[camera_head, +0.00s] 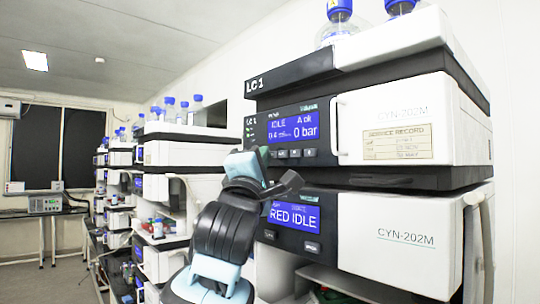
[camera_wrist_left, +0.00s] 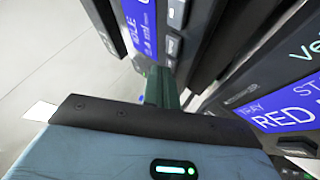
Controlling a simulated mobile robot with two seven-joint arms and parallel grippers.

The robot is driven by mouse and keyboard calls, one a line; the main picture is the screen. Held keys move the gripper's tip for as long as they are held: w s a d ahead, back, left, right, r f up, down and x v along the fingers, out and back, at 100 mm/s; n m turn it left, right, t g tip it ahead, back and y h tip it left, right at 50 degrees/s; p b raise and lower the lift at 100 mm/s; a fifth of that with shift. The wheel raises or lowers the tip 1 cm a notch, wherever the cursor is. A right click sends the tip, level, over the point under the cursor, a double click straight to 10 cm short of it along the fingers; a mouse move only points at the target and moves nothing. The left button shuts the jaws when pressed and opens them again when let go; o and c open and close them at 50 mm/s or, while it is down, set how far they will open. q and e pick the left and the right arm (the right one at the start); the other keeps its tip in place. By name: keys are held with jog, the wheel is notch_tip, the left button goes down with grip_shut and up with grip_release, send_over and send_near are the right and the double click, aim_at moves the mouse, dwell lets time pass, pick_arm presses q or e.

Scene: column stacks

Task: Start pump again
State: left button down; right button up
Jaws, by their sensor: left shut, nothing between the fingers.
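A row of small dark buttons (camera_head: 296,153) sits under the display. My left gripper (camera_head: 290,183) is just below and in front of this row, near the seam with the lower module. In the left wrist view the shut, empty fingers (camera_wrist_left: 160,86) point at the module front, close to the pump's buttons (camera_wrist_left: 172,45). I cannot tell whether they touch anything. My right gripper is not in view.
The lower module (camera_head: 390,240) shows "RED IDLE" on its display (camera_head: 294,216). Blue-capped bottles (camera_head: 340,28) stand on top of the stack. A handle bar (camera_head: 341,130) stands out from the pump front. More stacks (camera_head: 160,155) recede to the left, with open floor beside them.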

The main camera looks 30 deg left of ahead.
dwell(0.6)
pick_arm(q)
jog(key=shift+s+a, duration=0.25)
jog(key=shift+s, duration=0.4)
jog(key=s, duration=0.1)
jog(key=s+a, duration=0.1)
jog(key=s, duration=0.1)
jog(key=s+a, duration=0.1)
jog(key=shift+s, duration=0.35)
jog(key=shift+f, duration=0.1)
dwell(0.7)
